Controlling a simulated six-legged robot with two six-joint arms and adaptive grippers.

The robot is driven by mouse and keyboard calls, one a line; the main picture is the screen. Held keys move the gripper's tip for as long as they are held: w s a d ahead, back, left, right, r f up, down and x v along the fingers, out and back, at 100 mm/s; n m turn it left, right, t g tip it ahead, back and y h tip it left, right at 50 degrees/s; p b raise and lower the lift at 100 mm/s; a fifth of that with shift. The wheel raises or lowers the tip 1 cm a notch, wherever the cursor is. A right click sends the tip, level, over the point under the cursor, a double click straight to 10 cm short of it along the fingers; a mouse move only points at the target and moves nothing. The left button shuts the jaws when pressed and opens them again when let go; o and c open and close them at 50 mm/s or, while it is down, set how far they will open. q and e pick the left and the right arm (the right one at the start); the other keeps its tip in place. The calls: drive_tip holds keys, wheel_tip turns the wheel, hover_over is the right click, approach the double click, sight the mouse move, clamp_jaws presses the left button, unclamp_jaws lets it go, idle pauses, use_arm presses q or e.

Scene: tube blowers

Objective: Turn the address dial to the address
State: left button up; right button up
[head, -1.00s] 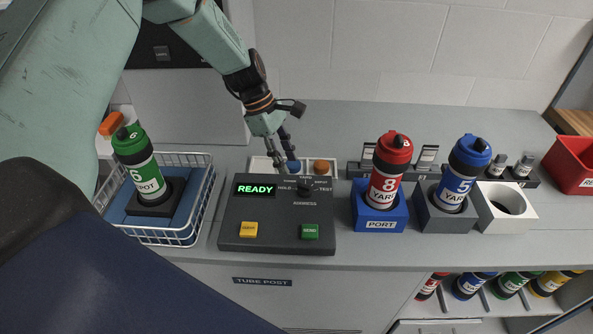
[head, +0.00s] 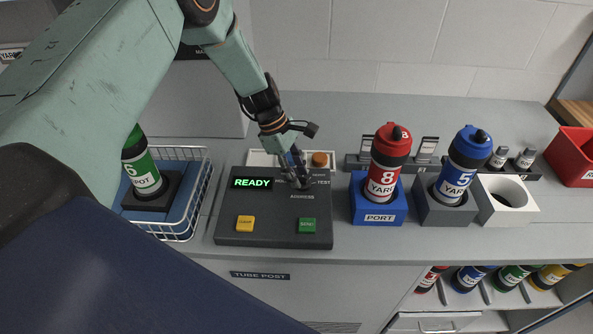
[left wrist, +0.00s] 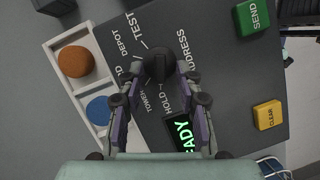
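The dark address dial (left wrist: 158,66) sits on the grey console, ringed by the words TEST, DEPOT, HOLD and TOWER; part of the ring is hidden. I cannot tell surely which word it points at. My left gripper (left wrist: 160,72) has its fingers apart, one on each side of the dial; I cannot tell whether they touch it. In the head view the left gripper (head: 298,184) reaches down over the dial and hides most of it. The console display (head: 252,184) reads READY in green. My right gripper is not in view.
The yellow CLEAR button (head: 245,223) and green SEND button (head: 307,226) are at the console's front. Behind it is a white tray with an orange knob (head: 320,159) and a blue one (left wrist: 98,109). A red carrier (head: 388,163) and a blue carrier (head: 462,166) stand to the right.

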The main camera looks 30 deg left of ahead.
use_arm(q)
drive_tip(key=shift+s+d+r, duration=0.1)
drive_tip(key=shift+s+r, duration=0.2)
drive_tip(key=shift+s, duration=0.05)
drive_tip(key=shift+c, duration=0.3)
drive_tip(key=shift+a, duration=0.2)
drive_tip(key=shift+c, duration=0.8)
drive_tip(key=shift+w+a+f, duration=0.25)
drive_tip(key=shift+w+f, duration=0.15)
drive_tip(key=shift+w, duration=0.05)
drive_tip(key=shift+c, duration=2.3)
drive_tip(key=shift+s+d+r, duration=0.2)
drive_tip(key=shift+d, duration=0.05)
clamp_jaws()
drive_tip(key=shift+w, duration=0.1)
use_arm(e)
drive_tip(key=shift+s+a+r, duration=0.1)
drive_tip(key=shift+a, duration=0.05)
use_arm(q)
drive_tip(key=shift+a, duration=0.1)
